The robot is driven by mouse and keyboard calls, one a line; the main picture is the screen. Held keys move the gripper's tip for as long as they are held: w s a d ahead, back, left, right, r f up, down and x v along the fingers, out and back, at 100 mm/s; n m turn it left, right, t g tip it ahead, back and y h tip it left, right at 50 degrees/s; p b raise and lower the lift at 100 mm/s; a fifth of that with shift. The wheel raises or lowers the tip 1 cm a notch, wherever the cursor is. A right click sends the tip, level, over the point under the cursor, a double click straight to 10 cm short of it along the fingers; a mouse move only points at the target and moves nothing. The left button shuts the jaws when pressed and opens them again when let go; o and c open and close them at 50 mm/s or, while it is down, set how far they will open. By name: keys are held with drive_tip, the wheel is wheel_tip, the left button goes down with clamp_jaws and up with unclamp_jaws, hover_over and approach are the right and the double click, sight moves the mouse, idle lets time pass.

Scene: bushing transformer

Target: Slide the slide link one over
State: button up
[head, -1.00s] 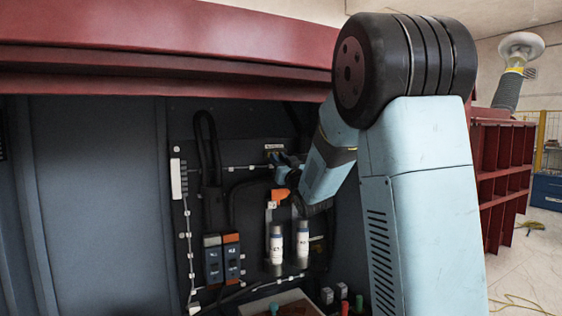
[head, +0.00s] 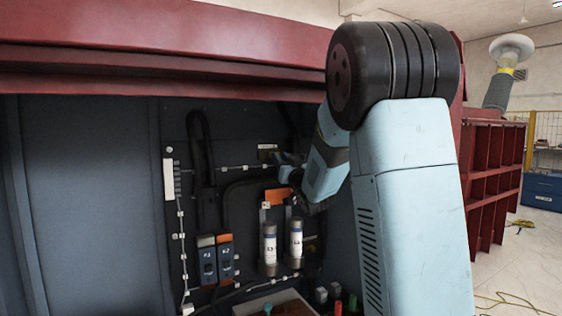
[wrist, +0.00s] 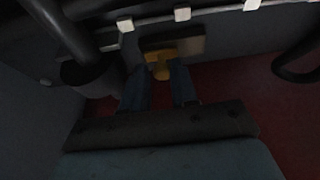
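A small yellow tab, which looks like the slide link (wrist: 162,68), sits on a dark rectangular plate (wrist: 188,47) on the cabinet's back panel in the wrist view. In the head view the plate (head: 267,148) is small, and I cannot make out the tab there. My gripper (wrist: 158,80) has its two blue fingers apart, with the tab showing in the gap near their tips. Whether either finger touches the tab, I cannot tell. In the head view my gripper (head: 287,165) is at the panel, just below and right of the plate.
Two white-labelled cylinders (head: 269,243) and an orange block (head: 275,196) are below my gripper. Two switches (head: 224,258) stand lower left. A thick black cable (head: 198,150) and a clipped wire run (head: 235,168) are close by. The red cabinet edge (head: 150,55) hangs above.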

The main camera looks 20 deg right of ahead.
drive_tip(key=o, duration=0.4)
drive_tip(key=shift+s, duration=0.1)
drive_tip(key=v, duration=1.3)
drive_tip(key=shift+s+d+f, duration=0.15)
drive_tip(key=shift+s+f, duration=0.1)
drive_tip(key=s+a+f+g+h, duration=0.1)
drive_tip(key=s+g, duration=0.4)
drive_tip(key=s, duration=0.5)
drive_tip(key=s+a+f+m+g+h, duration=0.1)
drive_tip(key=s+f+g, duration=0.4)
drive_tip(key=s, duration=0.5)
drive_tip(key=s+a+f+m+g+h, duration=0.1)
drive_tip(key=s+a+f+g+h, duration=0.1)
drive_tip(key=s+g, duration=0.4)
drive_tip(key=shift+s+a+f, duration=0.25)
drive_tip(key=shift+s+a, duration=0.05)
drive_tip(key=shift+s, duration=0.45)
drive_tip(key=shift+s+a+f, duration=0.25)
drive_tip(key=shift+s, duration=0.5)
drive_tip(key=shift+s+a+f, duration=0.25)
drive_tip(key=shift+s+a, duration=0.05)
drive_tip(key=shift+s, duration=0.45)
